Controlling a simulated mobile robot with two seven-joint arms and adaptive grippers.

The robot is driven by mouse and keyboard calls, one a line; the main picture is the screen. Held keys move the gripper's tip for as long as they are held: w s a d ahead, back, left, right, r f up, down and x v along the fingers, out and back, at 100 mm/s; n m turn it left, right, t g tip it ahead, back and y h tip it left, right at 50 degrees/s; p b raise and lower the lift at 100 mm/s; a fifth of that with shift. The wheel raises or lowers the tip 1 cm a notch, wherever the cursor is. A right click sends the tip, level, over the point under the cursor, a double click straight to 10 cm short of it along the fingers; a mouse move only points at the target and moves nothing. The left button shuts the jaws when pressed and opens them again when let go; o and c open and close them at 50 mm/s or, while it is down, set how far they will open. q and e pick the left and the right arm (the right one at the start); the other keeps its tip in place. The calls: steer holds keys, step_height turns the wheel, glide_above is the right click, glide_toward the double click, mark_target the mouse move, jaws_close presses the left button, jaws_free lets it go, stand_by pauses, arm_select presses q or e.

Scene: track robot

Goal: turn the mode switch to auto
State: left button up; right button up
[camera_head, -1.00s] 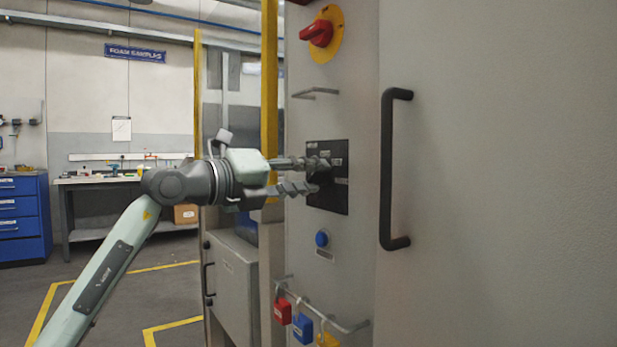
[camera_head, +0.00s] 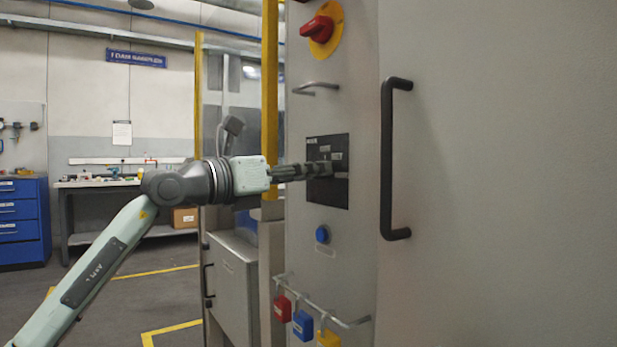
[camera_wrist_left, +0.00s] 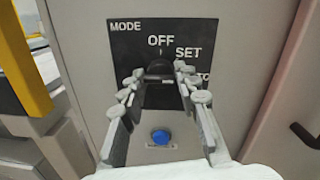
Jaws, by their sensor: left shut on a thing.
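The mode switch is a small dark knob (camera_wrist_left: 159,69) on a black plate (camera_wrist_left: 215,35) marked MODE, OFF and SET. A further label ending in "TO" is partly hidden by a finger. The plate also shows in the head view (camera_head: 340,195), on the cabinet's narrow front. My left gripper (camera_head: 318,170) reaches in from the left and is shut on the knob. In the left wrist view, its two fingers (camera_wrist_left: 160,75) stand on either side of the knob. I cannot tell exactly where the knob points. My right gripper is not in view.
A blue button (camera_head: 322,234) sits below the plate, with a rail of coloured padlocks (camera_head: 303,325) lower down. A red rotary switch (camera_head: 318,28) and a metal bracket (camera_head: 316,87) are above. A black door handle (camera_head: 393,160) stands to the right. A yellow post (camera_head: 269,100) is at left.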

arm_select(q)
steer(key=shift+m, duration=1.1)
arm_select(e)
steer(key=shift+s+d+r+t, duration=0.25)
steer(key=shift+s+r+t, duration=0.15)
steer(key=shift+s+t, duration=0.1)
arm_select(q)
steer(key=o, duration=1.1)
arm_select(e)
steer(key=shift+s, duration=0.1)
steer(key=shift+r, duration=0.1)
arm_select(q)
steer(key=v, duration=1.2)
steer(key=shift+f, duration=0.2)
